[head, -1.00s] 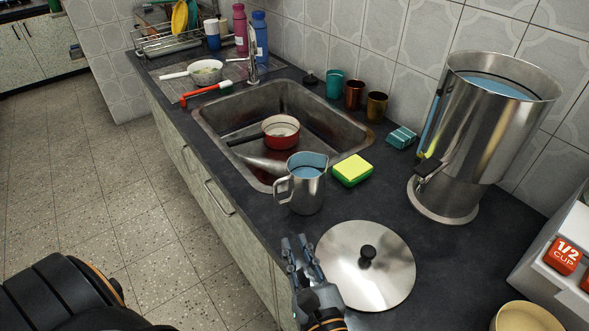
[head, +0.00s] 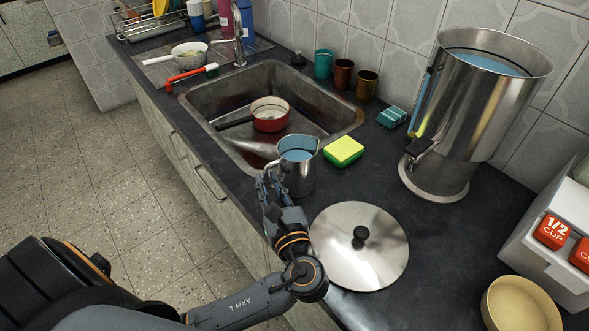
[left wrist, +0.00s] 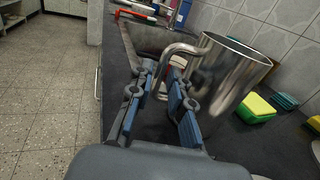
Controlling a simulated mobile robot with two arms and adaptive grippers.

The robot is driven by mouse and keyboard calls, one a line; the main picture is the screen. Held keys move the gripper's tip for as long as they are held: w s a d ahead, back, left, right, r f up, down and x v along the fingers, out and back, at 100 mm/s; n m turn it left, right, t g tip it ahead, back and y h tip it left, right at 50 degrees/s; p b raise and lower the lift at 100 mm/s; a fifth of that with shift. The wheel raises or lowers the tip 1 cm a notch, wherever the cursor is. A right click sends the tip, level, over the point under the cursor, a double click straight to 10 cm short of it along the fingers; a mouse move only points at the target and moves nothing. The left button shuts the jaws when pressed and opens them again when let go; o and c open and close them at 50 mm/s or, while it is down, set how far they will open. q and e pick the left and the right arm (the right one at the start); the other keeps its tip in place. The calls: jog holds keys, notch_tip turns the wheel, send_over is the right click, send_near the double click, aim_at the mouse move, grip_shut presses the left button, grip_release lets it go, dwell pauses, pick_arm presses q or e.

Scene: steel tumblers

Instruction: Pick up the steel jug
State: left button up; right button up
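The steel jug (head: 301,178) stands upright on the dark counter at the sink's near right corner, with something blue inside. In the left wrist view the jug (left wrist: 232,82) fills the upper right, and its handle (left wrist: 184,48) faces my gripper. My left gripper (head: 266,181) is at the jug's handle side, close to it. In the left wrist view its two fingers (left wrist: 162,74) are apart, with the handle between or just beyond the tips. No grip on the handle shows. In the head view the gripper partly hides the handle. My right gripper is not in view.
A steel lid (head: 385,252) lies right of my left gripper. A yellow-green sponge (head: 344,151) is close to the jug's right. The sink (head: 228,88) holds a red pan (head: 270,119). A large steel container (head: 478,110) stands at right. Several cups stand along the wall.

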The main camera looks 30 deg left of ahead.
pick_arm(q)
jog(key=shift+x, duration=1.15)
grip_shut()
